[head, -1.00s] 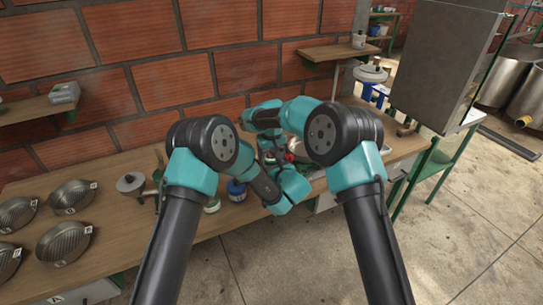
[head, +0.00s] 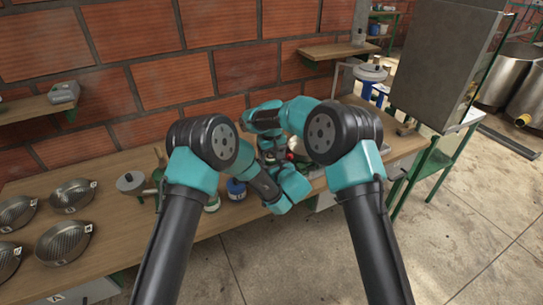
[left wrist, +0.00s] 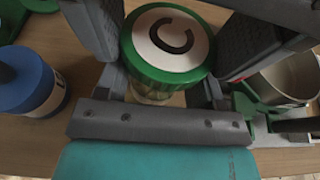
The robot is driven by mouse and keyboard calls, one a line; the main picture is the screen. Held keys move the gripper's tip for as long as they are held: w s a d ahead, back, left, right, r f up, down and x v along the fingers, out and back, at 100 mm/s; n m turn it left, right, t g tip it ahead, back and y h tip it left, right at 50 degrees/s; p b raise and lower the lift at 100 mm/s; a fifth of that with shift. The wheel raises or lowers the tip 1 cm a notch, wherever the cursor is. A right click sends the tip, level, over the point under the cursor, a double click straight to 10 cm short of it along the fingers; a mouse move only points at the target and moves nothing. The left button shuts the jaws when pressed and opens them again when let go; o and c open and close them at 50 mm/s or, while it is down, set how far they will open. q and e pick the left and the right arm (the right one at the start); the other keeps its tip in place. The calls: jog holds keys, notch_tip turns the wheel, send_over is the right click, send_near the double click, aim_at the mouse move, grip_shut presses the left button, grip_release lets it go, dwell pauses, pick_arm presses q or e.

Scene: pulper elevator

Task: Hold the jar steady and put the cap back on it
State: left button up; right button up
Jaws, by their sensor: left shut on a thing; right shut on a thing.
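In the left wrist view a round green cap (left wrist: 168,45) with a white disc and a black letter C sits over a clear glass jar (left wrist: 155,95). Only a little of the jar shows below the rim; I cannot tell whether the cap is seated. My left gripper (left wrist: 165,88) is shut on the jar, one finger on each side. In the head view my left gripper (head: 273,160) is mostly hidden by my arms. My right gripper (head: 270,143) comes in above it, shut on what seems to be the cap; its fingers are hard to make out.
A blue-capped jar (left wrist: 28,80) stands left of the held jar, and a metal pot (left wrist: 285,78) stands to the right. Several metal sieves (head: 65,242) and a grey round-lidded item (head: 131,183) lie on the left of the bench (head: 100,215). A brick wall rises behind.

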jog(key=shift+s+d+f, duration=0.1)
jog(key=shift+s+f, duration=0.05)
jog(key=shift+f, duration=0.45)
jog(key=shift+s+r, duration=0.1)
jog(key=shift+r, duration=0.1)
jog(key=shift+s+r, duration=0.1)
jog(key=shift+r, duration=0.15)
dwell(0.7)
jog(key=shift+w+f, duration=0.2)
jog(key=shift+f, duration=0.35)
dwell(1.5)
jog(key=shift+s+r, duration=0.15)
jog(key=shift+r, duration=0.5)
dwell(1.3)
